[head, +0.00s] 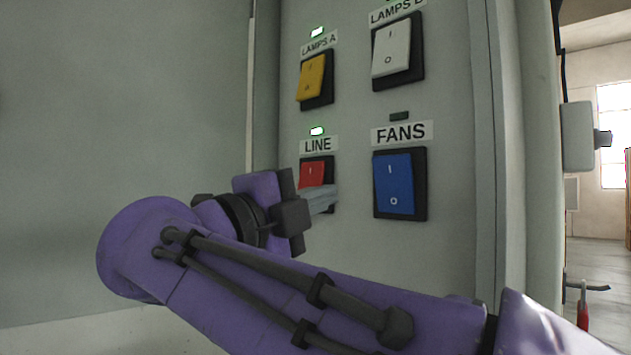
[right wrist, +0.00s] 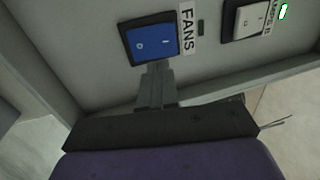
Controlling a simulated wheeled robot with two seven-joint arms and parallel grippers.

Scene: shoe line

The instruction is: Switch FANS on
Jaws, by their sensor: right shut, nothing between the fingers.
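The FANS switch is a blue rocker (head: 394,184) in a black frame, marked I at the top and O at the bottom, under the FANS label (head: 401,132). Its small lamp (head: 399,116) is dark. The rocker (right wrist: 151,42) also shows in the right wrist view. My right gripper (head: 333,199) is shut and empty. In the head view its fingertips lie left of the FANS switch, overlapping the lower part of the red LINE switch (head: 312,173). In the right wrist view the fingertips (right wrist: 158,66) show just below the blue rocker; contact cannot be told. My left gripper is out of view.
Above are the yellow LAMPS A switch (head: 312,78) and the white LAMPS B switch (head: 392,48). The LINE lamp (head: 317,131) and LAMPS A lamp (head: 317,32) glow green. The grey cabinet's raised edge (head: 484,140) stands right of the switches.

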